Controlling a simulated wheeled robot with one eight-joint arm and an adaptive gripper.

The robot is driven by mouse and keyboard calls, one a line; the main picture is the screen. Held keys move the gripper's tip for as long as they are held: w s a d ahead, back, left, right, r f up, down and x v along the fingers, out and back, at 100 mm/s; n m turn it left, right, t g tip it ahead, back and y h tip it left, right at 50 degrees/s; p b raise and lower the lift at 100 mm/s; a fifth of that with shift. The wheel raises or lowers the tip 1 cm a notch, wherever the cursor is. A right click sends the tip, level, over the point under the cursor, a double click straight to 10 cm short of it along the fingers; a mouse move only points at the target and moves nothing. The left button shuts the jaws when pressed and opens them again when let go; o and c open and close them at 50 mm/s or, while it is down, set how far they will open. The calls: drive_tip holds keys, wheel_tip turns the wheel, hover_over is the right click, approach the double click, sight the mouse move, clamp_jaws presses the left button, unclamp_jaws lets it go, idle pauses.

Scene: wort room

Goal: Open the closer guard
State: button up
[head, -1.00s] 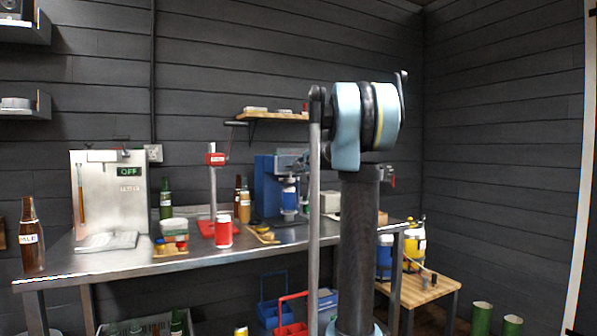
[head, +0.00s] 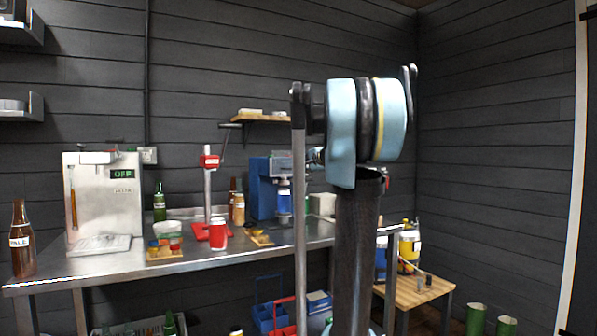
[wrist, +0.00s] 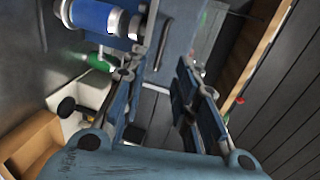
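A blue machine (head: 263,190) stands at the back of the steel bench, partly behind my arm. It looks like the closer, though I cannot make out its guard for certain. A blue and silver cylinder (head: 284,198) sits at its front. In the wrist view a blue body with a flat panel (wrist: 183,40) lies beyond the fingertips, and a blue cylinder with silver ends (wrist: 97,15) is at upper left. My gripper (wrist: 156,75) is open, with nothing between its fingers. I cannot tell whether a finger touches the machine. My arm hides the gripper in the head view.
A wooden side table (head: 415,292) stands at right. In the wrist view a wooden box (wrist: 35,150) is at lower left.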

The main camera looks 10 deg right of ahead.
drive_tip(key=v, duration=0.3)
idle(0.5)
drive_tip(key=s+a+f+n+g, duration=0.3)
drive_tip(key=s+a+f+n, duration=0.15)
drive_tip(key=s+f, duration=0.55)
drive_tip(key=s+a+f+n+g, duration=0.35)
drive_tip(key=s+a+f, duration=0.25)
drive_tip(key=s+f, duration=0.4)
drive_tip(key=s+d+f+n+g+h, duration=0.2)
drive_tip(key=s+d+f+n+g, duration=0.1)
drive_tip(key=s+f, duration=0.9)
drive_tip(key=s+d+f+n+g+h, duration=0.2)
drive_tip(key=s+d+f+n+g, duration=0.1)
drive_tip(key=s+f, duration=0.9)
drive_tip(key=shift+s+f+n+h, duration=0.3)
drive_tip(key=shift+s+f+h, duration=0.1)
drive_tip(key=shift+s, duration=0.2)
drive_tip(key=shift+d, duration=0.15)
